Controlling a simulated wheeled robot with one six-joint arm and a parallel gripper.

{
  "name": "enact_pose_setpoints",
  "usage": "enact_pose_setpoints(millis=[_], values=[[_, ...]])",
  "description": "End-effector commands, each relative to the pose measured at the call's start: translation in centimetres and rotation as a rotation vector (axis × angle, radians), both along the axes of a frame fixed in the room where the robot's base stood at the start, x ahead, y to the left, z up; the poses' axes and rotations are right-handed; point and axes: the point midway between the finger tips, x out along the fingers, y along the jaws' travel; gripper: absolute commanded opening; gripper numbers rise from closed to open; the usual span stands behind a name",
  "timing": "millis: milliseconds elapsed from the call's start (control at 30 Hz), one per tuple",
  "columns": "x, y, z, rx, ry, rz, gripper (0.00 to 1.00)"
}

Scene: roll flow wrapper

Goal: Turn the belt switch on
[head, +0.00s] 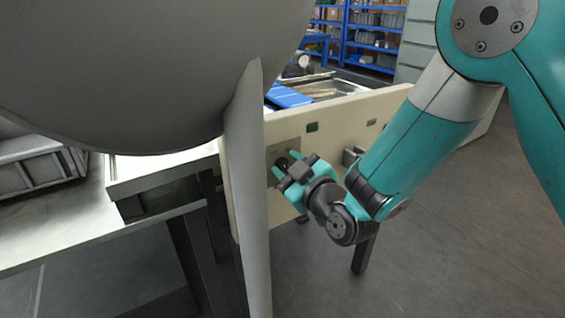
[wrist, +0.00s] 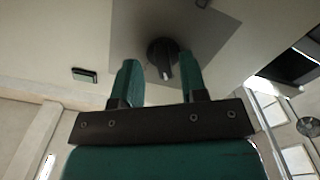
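The belt switch looks to be the black rotary knob (wrist: 160,50) on a grey plate (wrist: 205,35) fixed to the cream panel; its handle points down in the wrist view. In the head view the knob (head: 282,162) is partly hidden by my fingers. My gripper (wrist: 158,64) is open, with one teal finger on each side of the knob and a gap showing beside the handle. In the head view my gripper (head: 284,170) reaches the panel from the right. I cannot tell whether either finger touches the knob.
The cream panel (head: 340,125) carries a small green rectangle (head: 312,127) and a grey bracket (head: 352,155). A large grey rounded body (head: 130,70) fills the upper left of the head view. A metal table (head: 60,225) stands at left. Open floor (head: 450,240) lies at right.

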Motion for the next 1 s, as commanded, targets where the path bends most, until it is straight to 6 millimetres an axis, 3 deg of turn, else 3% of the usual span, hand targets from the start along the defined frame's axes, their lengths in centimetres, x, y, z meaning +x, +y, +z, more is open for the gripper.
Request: enact_pose_setpoints(millis=[100,267,300,667,1000], values=[[-0.2,0.49,0.0,-0.001,-0.002,0.009,0.39],[-0.2,0.54,-0.01,-0.002,-0.001,0.009,0.03],[-0.19,0.53,-0.02,-0.002,-0.001,0.009,0.0],[-0.13,0.31,-0.09,0.027,0.021,0.005,0.0],[0.02,-0.01,-0.14,0.206,0.146,0.003,0.0]])
